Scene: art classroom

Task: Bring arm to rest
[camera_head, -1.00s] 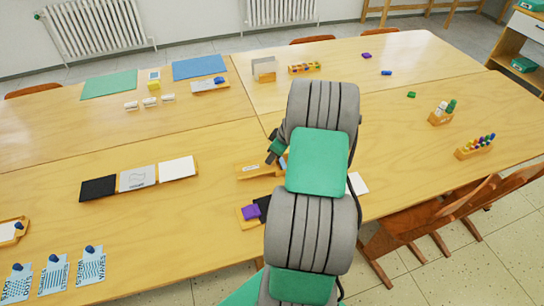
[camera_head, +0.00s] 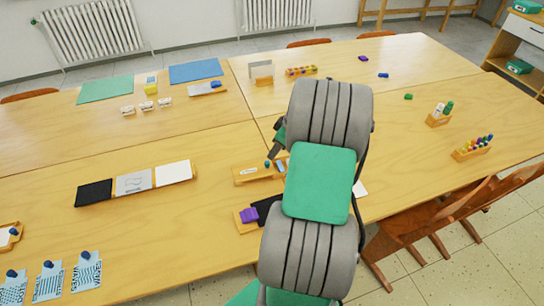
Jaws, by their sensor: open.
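My arm (camera_head: 320,181), grey with green panels, reaches up over the table from the bottom of the head view. It is bent, and its upper grey joint covers part of the tabletop. My gripper (camera_head: 277,146) shows only in part, dark and green, at the left edge of that joint. It is open, and I see nothing held in it. It is above the table, near a small wooden tray (camera_head: 246,175). The arm hides the rest of the gripper and some of the table behind it.
The wooden table (camera_head: 150,225) carries a purple block (camera_head: 249,215), a black, grey and white panel row (camera_head: 134,183), patterned cards (camera_head: 48,279), green and blue mats (camera_head: 196,71), and peg racks (camera_head: 473,148). Wooden chairs (camera_head: 415,225) stand at the right. Much of the tabletop is bare.

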